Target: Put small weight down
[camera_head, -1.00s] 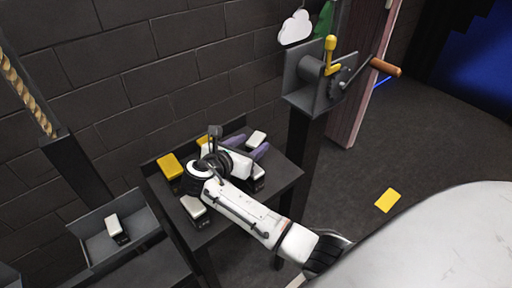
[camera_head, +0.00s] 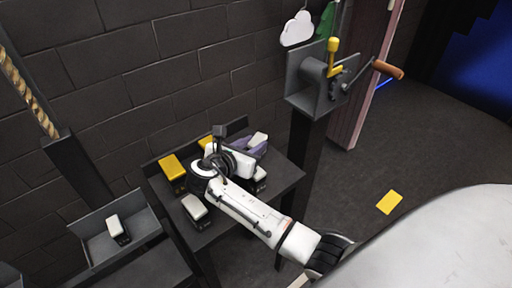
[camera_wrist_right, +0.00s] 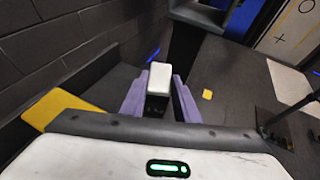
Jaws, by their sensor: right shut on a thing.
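A small weight with a white top and dark body (camera_head: 259,139) is at the back right of the dark table (camera_head: 228,236). My right gripper (camera_head: 254,147) has its purple fingers shut on this weight, one on each side. In the right wrist view the weight (camera_wrist_right: 159,78) stands upright between the fingers (camera_wrist_right: 158,104). I cannot tell whether its base touches the table. My left gripper is not in view.
Other white-topped weights stand at the table's front (camera_head: 194,207) and beside my wrist (camera_head: 260,177). Yellow-topped weights stand at the left (camera_head: 172,167) and back (camera_head: 206,142). A grey tray (camera_head: 88,217) at left holds another white-topped weight (camera_head: 116,228). A crank box (camera_head: 308,92) stands at right.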

